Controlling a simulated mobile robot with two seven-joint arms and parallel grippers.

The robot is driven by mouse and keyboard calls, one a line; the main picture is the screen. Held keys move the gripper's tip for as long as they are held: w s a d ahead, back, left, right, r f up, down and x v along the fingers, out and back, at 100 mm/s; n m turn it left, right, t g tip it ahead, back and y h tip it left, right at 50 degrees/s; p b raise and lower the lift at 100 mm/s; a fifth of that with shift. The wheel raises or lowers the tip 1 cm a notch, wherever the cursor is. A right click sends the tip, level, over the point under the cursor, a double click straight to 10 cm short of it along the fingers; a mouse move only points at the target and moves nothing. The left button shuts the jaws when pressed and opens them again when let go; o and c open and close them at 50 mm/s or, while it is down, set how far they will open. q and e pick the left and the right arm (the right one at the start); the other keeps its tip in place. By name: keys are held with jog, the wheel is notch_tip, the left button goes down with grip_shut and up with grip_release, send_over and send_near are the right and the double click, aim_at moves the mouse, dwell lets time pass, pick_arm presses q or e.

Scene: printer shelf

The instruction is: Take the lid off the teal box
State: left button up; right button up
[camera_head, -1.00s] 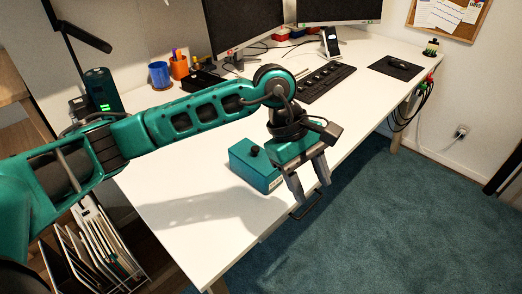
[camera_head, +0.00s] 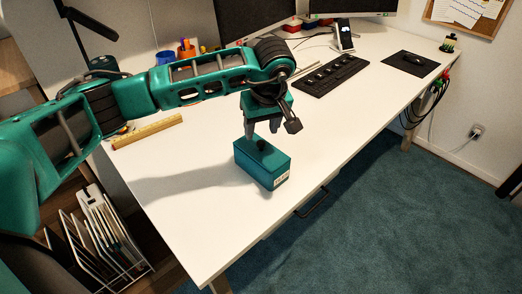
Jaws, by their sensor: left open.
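The teal box (camera_head: 272,178) stands on the white desk near its front edge, with a small label on its side. Its teal lid (camera_head: 275,162) is on it and has a round black knob (camera_head: 262,145) on top. My left gripper (camera_head: 261,133) points down just above and behind the knob. Its fingers are apart, and it holds nothing that I can see. Whether the fingertips reach down beside the knob is hard to tell. My right gripper is not in view.
A keyboard (camera_head: 330,76), a mouse pad (camera_head: 410,64) and monitors stand farther back on the desk (camera_head: 200,225). A wooden ruler (camera_head: 148,131) lies at the left. A file rack (camera_head: 100,235) stands below the left edge. The desk around the box is clear.

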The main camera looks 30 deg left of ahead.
aim_at(261, 142)
pick_arm(q)
jog(key=x, duration=0.5)
jog(key=shift+d, duration=0.3)
jog(key=shift+c, duration=0.5)
grip_shut()
